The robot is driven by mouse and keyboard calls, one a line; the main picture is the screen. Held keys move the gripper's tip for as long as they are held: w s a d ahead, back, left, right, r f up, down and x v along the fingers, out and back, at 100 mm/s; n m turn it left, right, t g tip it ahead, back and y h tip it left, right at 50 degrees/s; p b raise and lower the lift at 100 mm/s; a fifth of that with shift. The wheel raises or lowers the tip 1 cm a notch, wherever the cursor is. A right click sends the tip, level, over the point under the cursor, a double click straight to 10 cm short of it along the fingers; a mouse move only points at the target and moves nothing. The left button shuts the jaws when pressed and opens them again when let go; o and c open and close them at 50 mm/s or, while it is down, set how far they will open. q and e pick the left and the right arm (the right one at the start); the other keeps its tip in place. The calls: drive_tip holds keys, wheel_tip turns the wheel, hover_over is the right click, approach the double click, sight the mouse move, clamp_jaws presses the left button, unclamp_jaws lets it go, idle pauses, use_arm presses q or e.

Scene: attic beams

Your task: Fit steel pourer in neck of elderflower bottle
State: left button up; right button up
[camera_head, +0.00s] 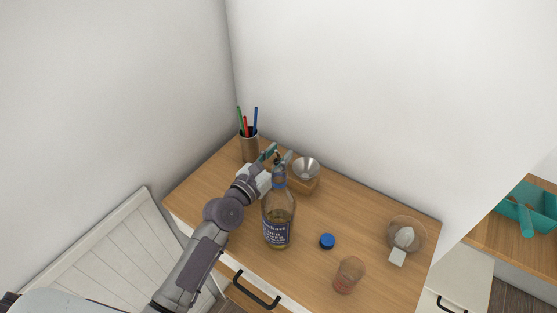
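The elderflower bottle (277,226) stands upright on the wooden desk top, with a blue label and pale liquid inside. Its neck, with a blue band, points towards my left gripper (277,156). The gripper's teal-grey fingers are spread a little around a small dark thing at the top of the neck in the picture. This may be the steel pourer, but it is too small to tell, and so is whether the fingers grip it. I cannot tell whether it touches the neck. I see no pourer lying elsewhere. My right gripper is not in view.
A funnel (307,167) on a wooden block and a pen cup (249,147) stand close behind the gripper. A blue cap (327,241), a tumbler (348,275) and a glass bowl (417,237) with a white scoop are to the right. Walls bound the back.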

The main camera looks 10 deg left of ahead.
use_arm(q)
clamp_jaws()
